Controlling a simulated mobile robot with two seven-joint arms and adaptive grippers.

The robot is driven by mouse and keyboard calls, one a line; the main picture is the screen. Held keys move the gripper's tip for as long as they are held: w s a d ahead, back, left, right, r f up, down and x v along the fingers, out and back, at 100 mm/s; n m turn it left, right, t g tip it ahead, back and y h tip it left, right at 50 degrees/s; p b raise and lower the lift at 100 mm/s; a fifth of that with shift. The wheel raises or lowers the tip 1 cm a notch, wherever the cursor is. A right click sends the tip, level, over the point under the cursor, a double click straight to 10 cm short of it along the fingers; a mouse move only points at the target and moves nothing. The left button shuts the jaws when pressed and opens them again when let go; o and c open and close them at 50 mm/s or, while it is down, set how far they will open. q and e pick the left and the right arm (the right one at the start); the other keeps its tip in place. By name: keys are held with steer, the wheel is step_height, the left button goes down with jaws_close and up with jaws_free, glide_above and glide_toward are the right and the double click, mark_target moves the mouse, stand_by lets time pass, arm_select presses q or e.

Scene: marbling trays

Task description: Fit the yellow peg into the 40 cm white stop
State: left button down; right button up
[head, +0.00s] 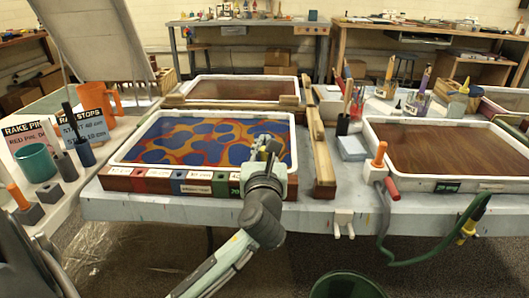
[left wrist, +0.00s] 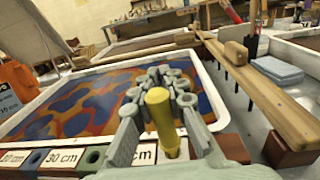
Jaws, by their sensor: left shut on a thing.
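The row of stops (head: 127,184) runs along the front of the left tray, with coloured blocks and white distance labels. In the left wrist view, a blue hole (left wrist: 38,158), the "30 cm" label (left wrist: 62,157) and a green hole (left wrist: 93,157) show. A partly covered white "cm" label (left wrist: 144,154) lies right of them; its number is hidden. My left gripper (head: 266,148) is shut on the yellow peg (left wrist: 158,112), above the right part of this row. The peg leans slightly, its lower end overlapping the row beside the covered label. Whether it sits in a hole cannot be told.
The left tray (head: 119,152) holds blue, red and yellow marbling. A wooden rail (head: 321,155) stands to its right, then a brown-filled tray (head: 371,128). An orange-handled peg (head: 380,152) and a green hose (head: 470,222) are at the right front. Signs and cups crowd the left.

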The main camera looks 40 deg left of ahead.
arm_select(q)
steer(key=shift+f+b, duration=0.3)
steer(key=shift+f, duration=0.65)
steer(key=shift+r, duration=0.1)
steer(key=c, duration=1.4)
jaws_free()
steer(key=shift+c, duration=0.2)
steer(key=v, duration=1.2)
